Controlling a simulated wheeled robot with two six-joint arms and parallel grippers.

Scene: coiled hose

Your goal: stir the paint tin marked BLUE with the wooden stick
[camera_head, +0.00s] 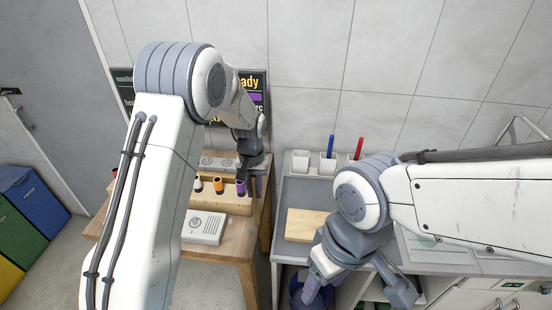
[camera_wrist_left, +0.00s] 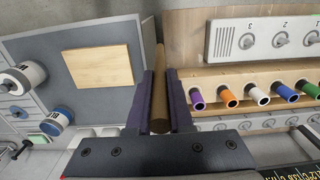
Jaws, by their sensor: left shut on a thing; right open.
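My left gripper (camera_head: 250,180) is shut on a brown wooden stick (camera_wrist_left: 158,85), held between its dark fingers in the left wrist view. The gripper is over the back right of the wooden table. In the head view the tins are not seen, the right arm covering that part of the counter. My right gripper (camera_head: 312,288) is open and empty in front of the counter's edge.
A wooden rack (camera_wrist_left: 205,80) of coloured tubes and a white box (camera_head: 204,228) are on the table. A wooden board (camera_head: 305,225) lies on the grey counter. White cups (camera_head: 300,162) with a blue and a red stick stand at its back. A gap separates table and counter.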

